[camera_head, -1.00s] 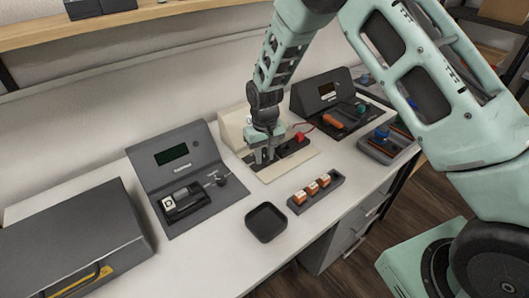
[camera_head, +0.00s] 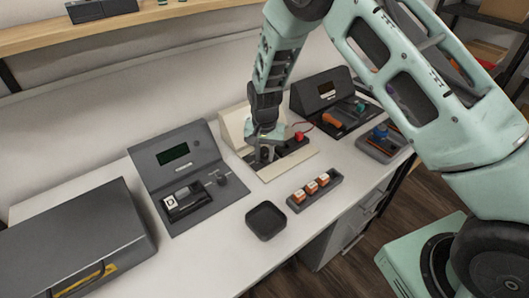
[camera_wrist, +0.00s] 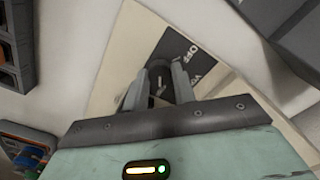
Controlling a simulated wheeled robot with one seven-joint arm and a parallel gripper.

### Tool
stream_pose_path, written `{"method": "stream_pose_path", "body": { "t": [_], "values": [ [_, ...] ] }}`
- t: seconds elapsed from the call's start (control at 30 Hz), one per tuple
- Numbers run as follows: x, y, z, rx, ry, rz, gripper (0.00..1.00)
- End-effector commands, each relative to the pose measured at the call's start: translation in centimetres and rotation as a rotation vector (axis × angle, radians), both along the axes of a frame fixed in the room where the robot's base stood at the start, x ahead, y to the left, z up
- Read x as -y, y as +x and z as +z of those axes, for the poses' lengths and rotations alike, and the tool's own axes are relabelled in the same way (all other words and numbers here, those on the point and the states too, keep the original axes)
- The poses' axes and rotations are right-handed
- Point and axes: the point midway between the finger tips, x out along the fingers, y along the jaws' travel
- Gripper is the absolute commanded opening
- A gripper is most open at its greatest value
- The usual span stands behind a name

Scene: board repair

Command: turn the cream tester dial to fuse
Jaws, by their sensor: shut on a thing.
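The cream tester (camera_head: 285,169) stands on the bench between two dark testers. Its dial (camera_wrist: 159,84) is a dark knob with a light pointer mark, seen in the wrist view. My gripper (camera_wrist: 158,88) is shut on the dial, one finger on each side of it. In the head view my gripper (camera_head: 262,156) points down over the left part of the cream base and largely hides the dial. The dark label plate beside the dial shows "OFF" and part of another word. The word fuse cannot be read.
A dark grey tester (camera_head: 183,170) stands to the left and a black tester (camera_head: 327,95) to the right. A tray with orange-and-white pieces (camera_head: 314,190) and an empty black dish (camera_head: 266,221) lie in front. A grey case (camera_head: 75,238) is at far left.

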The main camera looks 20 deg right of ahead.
Motion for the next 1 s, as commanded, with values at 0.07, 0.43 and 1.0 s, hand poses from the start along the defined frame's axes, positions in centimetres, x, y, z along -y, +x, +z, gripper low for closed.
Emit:
{"method": "stream_pose_path", "body": {
  "t": [0.07, 0.43, 1.0],
  "values": [
    [0.0, 0.1, 0.1, 0.003, 0.001, -0.009, 0.04],
    [0.0, 0.1, 0.1, 0.003, 0.001, -0.012, 0.04],
    [-0.1, 0.1, 1.8, 0.004, 0.001, -0.009, 0.48]
  ]
}}
